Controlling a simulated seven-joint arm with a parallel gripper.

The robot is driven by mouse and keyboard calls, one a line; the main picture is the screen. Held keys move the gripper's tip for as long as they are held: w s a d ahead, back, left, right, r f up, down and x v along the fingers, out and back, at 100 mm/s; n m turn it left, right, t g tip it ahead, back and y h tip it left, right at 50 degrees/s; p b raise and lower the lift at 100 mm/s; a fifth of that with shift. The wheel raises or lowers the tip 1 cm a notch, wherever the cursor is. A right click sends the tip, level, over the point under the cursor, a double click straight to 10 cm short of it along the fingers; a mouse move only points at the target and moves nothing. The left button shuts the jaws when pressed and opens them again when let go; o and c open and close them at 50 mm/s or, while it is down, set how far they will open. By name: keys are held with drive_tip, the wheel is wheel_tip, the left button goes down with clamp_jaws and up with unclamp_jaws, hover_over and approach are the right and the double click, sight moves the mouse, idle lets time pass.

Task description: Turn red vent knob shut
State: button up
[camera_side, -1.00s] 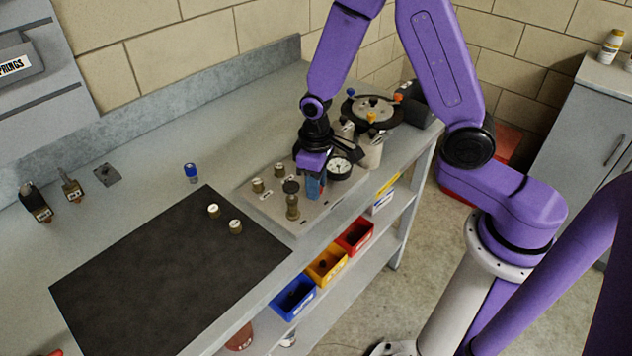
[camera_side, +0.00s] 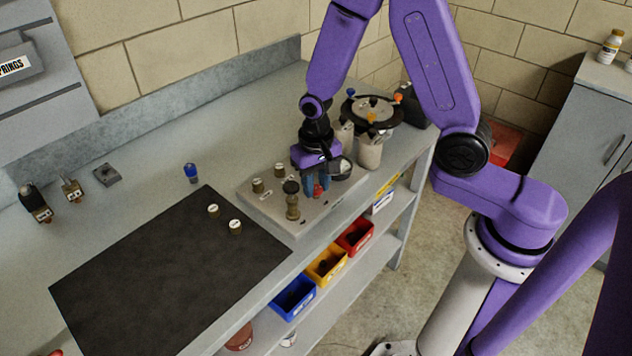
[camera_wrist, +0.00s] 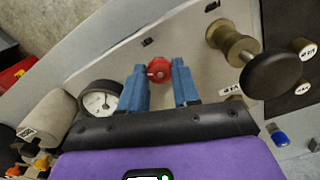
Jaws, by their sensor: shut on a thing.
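The red vent knob (camera_side: 318,191) is on the light panel plate (camera_side: 268,209), near the pressure gauge. In the wrist view the red knob (camera_wrist: 158,70) sits between the two blue fingertips. My gripper (camera_wrist: 161,76) points down at the plate and is shut on the knob, one finger on each side. In the side view my gripper (camera_side: 317,186) partly covers the knob. The round white gauge (camera_wrist: 101,100) is just left of the fingers in the wrist view. No mark telling the knob's turn is readable.
A brass valve with a black round cap (camera_side: 291,188) stands close beside the fingers. Small brass fittings (camera_side: 257,186) are on the plate. A black pot-like unit (camera_side: 372,108) is behind the gripper. The dark mat (camera_side: 160,270) has free room.

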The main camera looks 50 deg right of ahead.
sight(316, 188)
idle(0.5)
drive_tip(key=o, duration=1.1)
drive_tip(key=shift+c, duration=0.2)
wheel_tip(316, 188, up, 18)
drive_tip(key=shift+f, duration=0.25)
drive_tip(key=s+d+f+n, duration=0.1)
drive_tip(key=s+n, duration=0.7)
drive_tip(key=s, duration=0.3)
drive_tip(key=s+d+f+n, duration=0.1)
drive_tip(key=s+n, duration=0.7)
drive_tip(key=s, duration=0.3)
drive_tip(key=shift+d+f, duration=0.25)
drive_tip(key=shift+f, duration=0.15)
